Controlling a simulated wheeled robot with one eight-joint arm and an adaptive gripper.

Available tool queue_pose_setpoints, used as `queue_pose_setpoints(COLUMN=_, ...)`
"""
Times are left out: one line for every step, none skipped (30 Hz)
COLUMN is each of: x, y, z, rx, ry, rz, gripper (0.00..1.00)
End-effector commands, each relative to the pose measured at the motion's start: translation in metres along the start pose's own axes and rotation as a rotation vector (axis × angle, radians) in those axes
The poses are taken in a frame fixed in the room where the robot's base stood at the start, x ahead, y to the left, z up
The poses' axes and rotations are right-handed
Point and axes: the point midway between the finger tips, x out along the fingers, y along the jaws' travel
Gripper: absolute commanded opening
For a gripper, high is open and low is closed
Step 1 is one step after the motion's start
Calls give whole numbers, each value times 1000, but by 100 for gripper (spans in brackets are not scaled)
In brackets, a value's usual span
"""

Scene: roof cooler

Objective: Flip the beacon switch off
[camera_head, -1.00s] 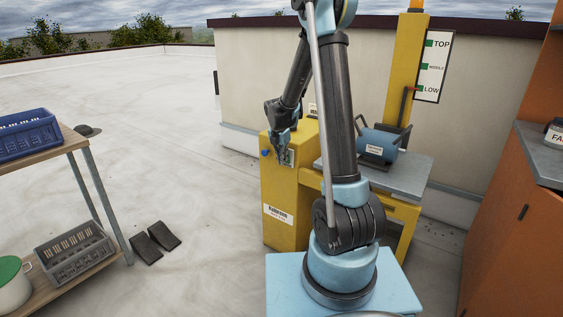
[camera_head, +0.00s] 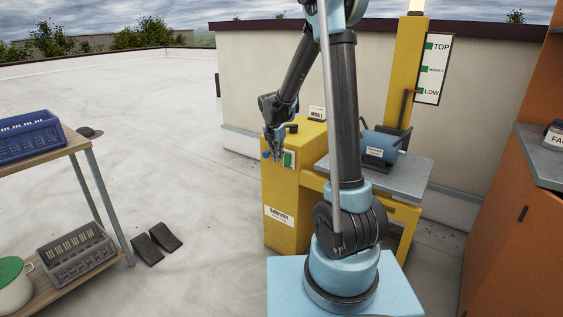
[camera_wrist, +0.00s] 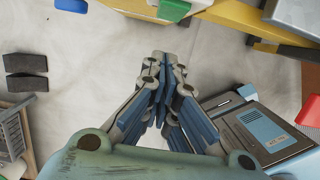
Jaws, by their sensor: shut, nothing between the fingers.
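The yellow cabinet (camera_head: 283,190) has a green switch on a pale plate (camera_head: 289,159) and a blue knob (camera_head: 265,154) on its face. I cannot read which control is the beacon switch. My gripper (camera_head: 277,158) is shut and empty, in front of the face between the knob and the green switch in the head view. Whether it touches the cabinet is unclear. In the wrist view my gripper (camera_wrist: 164,58) points at open floor; a green part (camera_wrist: 173,9), apparently the switch, is ahead, apart from the fingertips. The beacon (camera_head: 416,5) on the yellow mast looks pale and bright.
A "MIDDLE" card (camera_head: 317,113) stands on the cabinet. A blue cooler-like drum (camera_head: 379,145) sits on a grey platform (camera_head: 408,176) to the right.

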Motion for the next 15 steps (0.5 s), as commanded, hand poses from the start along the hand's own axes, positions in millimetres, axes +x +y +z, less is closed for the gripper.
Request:
queue_pose_setpoints(x=-10, y=0, z=0, rx=-1, ry=1, rz=0, gripper=0)
queue_pose_setpoints(x=-15, y=0, z=1, rx=-1, ry=1, rz=0, gripper=0)
queue_pose_setpoints(x=-22, y=-1, z=2, rx=-1, ry=1, rz=0, gripper=0)
queue_pose_setpoints(x=-27, y=-1, z=2, rx=-1, ry=1, rz=0, gripper=0)
queue_pose_setpoints(x=-32, y=-1, z=3, rx=-1, ry=1, rz=0, gripper=0)
queue_pose_setpoints(x=-38, y=0, z=4, rx=-1, ry=1, rz=0, gripper=0)
queue_pose_setpoints(x=-43, y=-1, z=4, rx=-1, ry=1, rz=0, gripper=0)
queue_pose_setpoints(x=-47, y=-1, z=5, rx=0, ry=1, rz=0, gripper=0)
queue_pose_setpoints(x=-52, y=-1, z=6, rx=0, ry=2, rz=0, gripper=0)
queue_pose_setpoints(x=-55, y=-1, z=6, rx=0, ry=2, rz=0, gripper=0)
queue_pose_setpoints(x=-58, y=-1, z=7, rx=0, ry=2, rz=0, gripper=0)
queue_pose_setpoints(x=-62, y=-1, z=8, rx=1, ry=2, rz=0, gripper=0)
queue_pose_setpoints(x=-64, y=-1, z=8, rx=1, ry=2, rz=0, gripper=0)
queue_pose_setpoints(x=-66, y=-2, z=8, rx=1, ry=2, rz=0, gripper=0)
queue_pose_setpoints(x=-68, y=-2, z=9, rx=2, ry=2, rz=0, gripper=0)
